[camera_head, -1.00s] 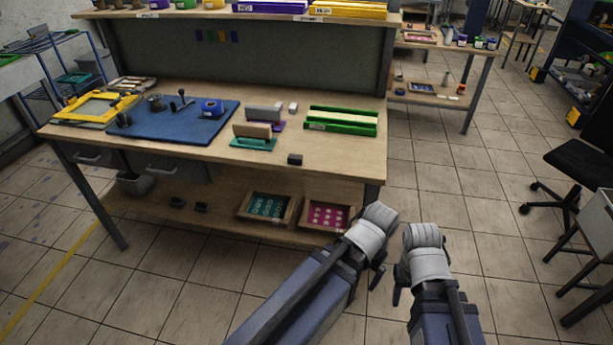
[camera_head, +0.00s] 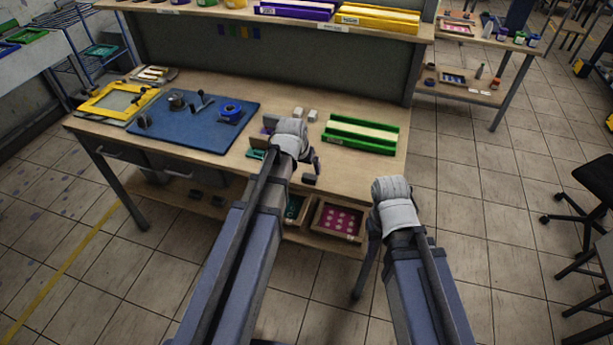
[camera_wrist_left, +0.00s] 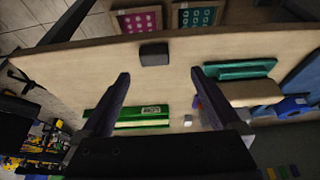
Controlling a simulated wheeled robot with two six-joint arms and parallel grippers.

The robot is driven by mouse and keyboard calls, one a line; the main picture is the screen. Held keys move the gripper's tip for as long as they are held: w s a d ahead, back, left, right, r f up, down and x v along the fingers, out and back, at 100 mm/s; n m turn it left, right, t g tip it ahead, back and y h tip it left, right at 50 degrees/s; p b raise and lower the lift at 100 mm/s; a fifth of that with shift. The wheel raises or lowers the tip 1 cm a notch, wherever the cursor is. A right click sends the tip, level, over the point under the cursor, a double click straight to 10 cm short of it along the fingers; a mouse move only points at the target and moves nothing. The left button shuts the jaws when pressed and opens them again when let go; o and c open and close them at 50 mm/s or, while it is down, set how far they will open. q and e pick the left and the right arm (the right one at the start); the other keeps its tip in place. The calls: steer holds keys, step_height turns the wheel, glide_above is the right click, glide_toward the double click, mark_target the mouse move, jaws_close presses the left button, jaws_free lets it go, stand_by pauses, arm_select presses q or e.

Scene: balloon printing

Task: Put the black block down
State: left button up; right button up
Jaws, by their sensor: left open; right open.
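The small black block (camera_head: 310,179) rests on the wooden table (camera_head: 350,175) near its front edge, just beyond my left gripper. In the left wrist view the black block (camera_wrist_left: 154,54) lies on the tabletop, ahead of and roughly between the two finger tips, apart from them. My left gripper (camera_head: 309,158) is open and empty above the table; its spread fingers also show in the left wrist view (camera_wrist_left: 161,77). My right gripper (camera_head: 391,190) hangs right of the table's front corner; its fingers are hidden behind its own wrist.
A green tray (camera_head: 361,134) stands behind the block. A teal-based block tool (camera_wrist_left: 235,70) and small pale blocks (camera_head: 312,115) are close to my left gripper. A blue mat (camera_head: 190,120) with tools lies left. Framed screens (camera_head: 338,220) sit on the lower shelf.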

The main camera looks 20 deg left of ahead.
mark_target(309, 176)
arm_select(q)
steer(key=shift+d+b+x, duration=0.2)
steer(key=shift+b+x, duration=1.45)
steer(key=shift+x, duration=0.25)
steer(key=shift+d+b+x, duration=0.25)
steer(key=shift+b+x, duration=1.35)
steer(key=shift+x, duration=0.3)
steer(key=shift+s, duration=0.15)
jaws_close()
step_height(309, 176, up, 10)
steer(key=p, duration=1)
